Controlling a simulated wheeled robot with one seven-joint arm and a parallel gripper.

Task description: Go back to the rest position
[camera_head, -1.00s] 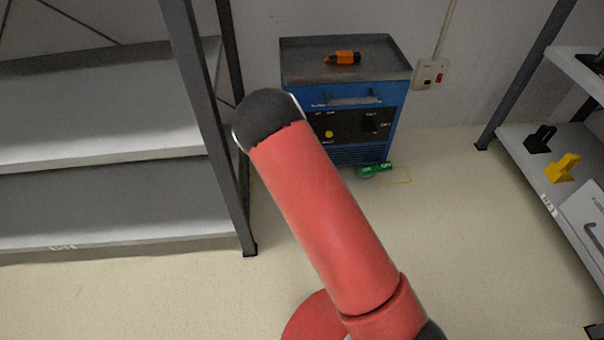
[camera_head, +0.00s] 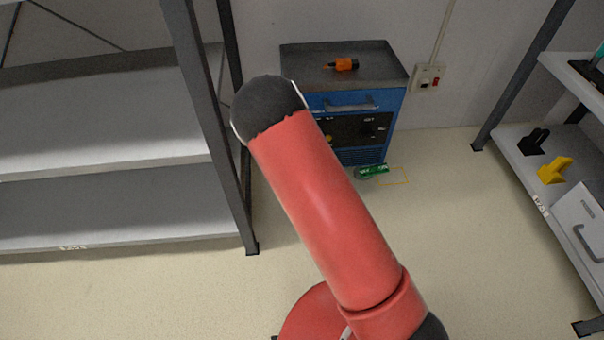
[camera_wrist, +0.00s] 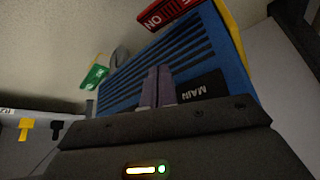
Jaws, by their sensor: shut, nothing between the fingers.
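My gripper (camera_wrist: 157,74) shows in the wrist view as two thin greyish fingers side by side, shut and empty. They point toward the vented side of the blue cabinet (camera_wrist: 190,52); I cannot tell the exact gap. In the head view my red arm with its black joint crosses the middle, in front of part of the blue cabinet (camera_head: 378,104). My gripper is hidden there. An orange and black tool (camera_head: 344,65) lies on the cabinet's grey top.
A green object (camera_head: 372,171) lies on the floor by the cabinet. A grey shelf rack (camera_head: 110,125) stands left. The right shelf (camera_head: 519,160) holds a black piece (camera_head: 533,142), a yellow piece (camera_head: 555,170) and a white box (camera_head: 578,220). Some floor between is open.

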